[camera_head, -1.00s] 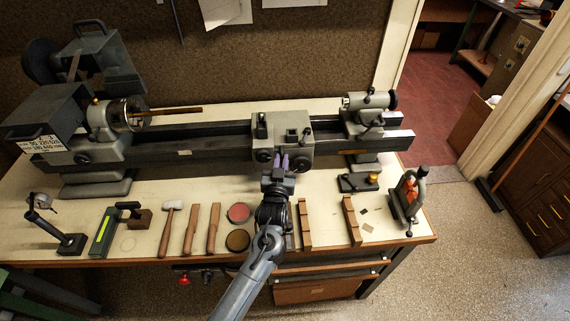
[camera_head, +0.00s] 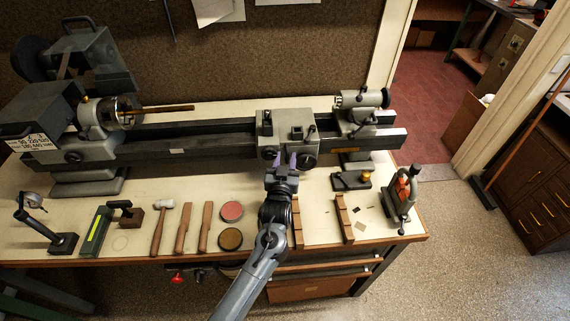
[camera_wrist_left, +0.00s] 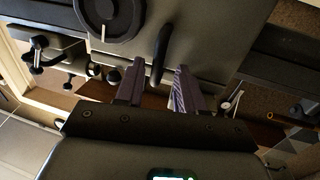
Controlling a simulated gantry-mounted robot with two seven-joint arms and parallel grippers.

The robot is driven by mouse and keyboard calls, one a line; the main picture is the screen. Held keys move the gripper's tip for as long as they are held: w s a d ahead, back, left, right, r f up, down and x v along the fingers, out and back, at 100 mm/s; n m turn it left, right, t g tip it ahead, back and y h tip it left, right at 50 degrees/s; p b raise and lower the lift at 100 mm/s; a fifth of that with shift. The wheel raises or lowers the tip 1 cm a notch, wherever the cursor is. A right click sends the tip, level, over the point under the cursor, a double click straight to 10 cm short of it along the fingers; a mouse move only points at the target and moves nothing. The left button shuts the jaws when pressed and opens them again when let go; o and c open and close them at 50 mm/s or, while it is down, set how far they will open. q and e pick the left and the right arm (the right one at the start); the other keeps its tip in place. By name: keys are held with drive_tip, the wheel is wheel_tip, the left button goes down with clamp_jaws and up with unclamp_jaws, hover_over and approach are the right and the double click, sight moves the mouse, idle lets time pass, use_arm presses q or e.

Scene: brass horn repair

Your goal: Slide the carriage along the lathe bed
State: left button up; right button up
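The lathe carriage (camera_head: 288,125), a grey block with knobs and small levers, sits on the dark lathe bed (camera_head: 205,150) right of its middle. In the left wrist view the carriage (camera_wrist_left: 205,35) fills the upper part, with a round black dial and a black curved handle (camera_wrist_left: 160,50). My left gripper (camera_head: 292,162) is at the carriage's front face. Its two purple-grey fingers stand apart on either side of the handle, with small gaps showing, so it looks open around it. My right gripper is not in view.
The tailstock (camera_head: 361,108) stands on the bed close to the carriage's right; the headstock (camera_head: 93,125) is at the left end. A hammer (camera_head: 163,225), round tins (camera_head: 231,211), wooden blocks (camera_head: 344,217) and a small clamp (camera_head: 402,200) lie along the bench front.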

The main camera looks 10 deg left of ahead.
use_arm(q)
drive_tip(key=s+d+p, duration=0.1)
drive_tip(key=s, duration=0.9)
drive_tip(key=shift+s+d, duration=0.25)
drive_tip(key=shift+s, duration=0.15)
drive_tip(key=shift+f, duration=0.1)
drive_tip(key=s+a+f+g, duration=0.1)
drive_tip(key=s+f, duration=0.1)
drive_tip(key=s+a+f+g+h, duration=0.1)
drive_tip(key=s, duration=0.1)
drive_tip(key=s+a+f+g, duration=0.1)
drive_tip(key=s+f, duration=0.1)
drive_tip(key=shift+f+m+g+h, duration=0.3)
drive_tip(key=shift+f, duration=0.05)
drive_tip(key=s+a+f+m+g, duration=0.1)
drive_tip(key=s+a+g, duration=0.25)
drive_tip(key=s, duration=0.65)
drive_tip(key=s+a+f+m+g, duration=0.15)
drive_tip(key=s+g, duration=0.25)
drive_tip(key=s, duration=0.5)
drive_tip(key=s+a+f+g, duration=0.1)
drive_tip(key=s+a+g, duration=0.3)
drive_tip(key=s, duration=0.6)
wheel_tip(320, 180, up, 28)
drive_tip(key=w+p, duration=0.1)
drive_tip(key=p, duration=2.8)
drive_tip(key=shift+d+t, duration=0.3)
drive_tip(key=shift+t, duration=0.05)
